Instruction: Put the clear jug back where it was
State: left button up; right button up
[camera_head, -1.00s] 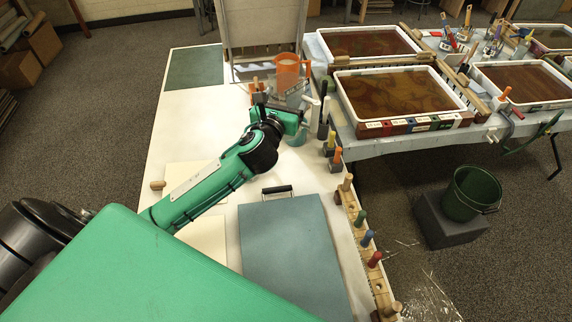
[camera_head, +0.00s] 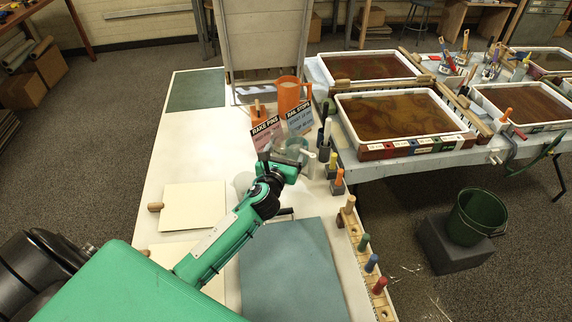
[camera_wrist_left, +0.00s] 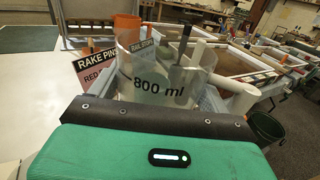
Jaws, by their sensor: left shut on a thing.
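The clear jug (camera_wrist_left: 160,88), marked 800 ml, stands upright just beyond my left gripper in the left wrist view. In the head view the clear jug (camera_head: 295,148) is small and partly hidden by the gripper. My left gripper (camera_head: 284,166) is shut on it, over the white table (camera_head: 170,140) near its right edge. I cannot tell whether the jug touches the table. My right gripper is not in view.
Coloured-handled tools (camera_head: 338,181) line the table's right edge. A blue-grey board (camera_head: 290,270) lies in front. Marbling trays (camera_head: 400,122) stand to the right.

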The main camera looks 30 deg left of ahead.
pick_arm(q)
jog(key=shift+f, duration=0.35)
notch_tip(320, 180, down, 3)
jog(key=shift+r+b, duration=0.2)
jog(key=shift+b, duration=0.3)
jog(key=shift+f, duration=0.75)
jog(key=o, duration=1.3)
jog(key=shift+f+b, duration=0.15)
jog(key=shift+b, duration=0.15)
jog(key=o, duration=0.4)
jog(key=shift+s+r, duration=0.1)
jog(key=shift+r, duration=0.15)
jog(key=shift+s+d+p, duration=0.1)
jog(key=shift+s+d, duration=0.25)
jog(key=shift+s, duration=1.6)
jog(key=shift+s+d+p, duration=0.1)
jog(key=shift+s+d, duration=0.25)
jog(key=shift+s, duration=1.6)
jog(key=shift+s+d+p, duration=0.1)
jog(key=shift+s+d, duration=0.25)
jog(key=shift+s, duration=1.6)
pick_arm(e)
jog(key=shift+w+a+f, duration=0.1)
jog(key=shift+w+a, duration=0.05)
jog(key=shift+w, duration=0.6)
